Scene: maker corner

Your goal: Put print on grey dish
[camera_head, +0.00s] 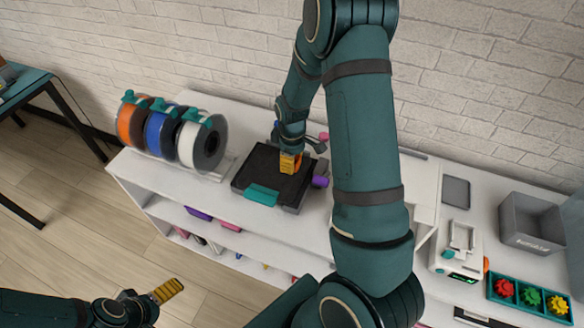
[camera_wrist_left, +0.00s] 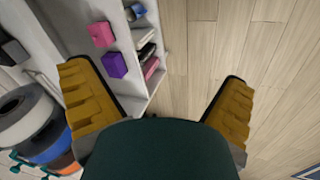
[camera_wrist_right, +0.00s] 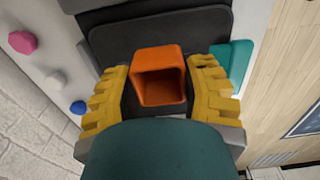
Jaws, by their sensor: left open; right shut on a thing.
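The print (camera_wrist_right: 158,77) is an orange, open square box, between the yellow fingers of my right gripper (camera_wrist_right: 158,92) in the right wrist view. That gripper is shut on it, over the black printer bed (camera_wrist_right: 185,35). In the head view my right gripper (camera_head: 290,162) is at the black printer plate (camera_head: 262,168), and its fingers mostly hide the print. A flat grey square (camera_head: 456,192), which looks like the grey dish, lies on the white bench to the right. My left gripper (camera_head: 168,291) is open and empty over the floor; its spread fingers show in the left wrist view (camera_wrist_left: 155,100).
Orange, blue and white filament spools (camera_head: 165,130) stand left of the printer. A grey bin (camera_head: 532,222), a small white device (camera_head: 458,250) and a tray of coloured gears (camera_head: 530,296) are on the right. My right arm crosses between printer and grey square.

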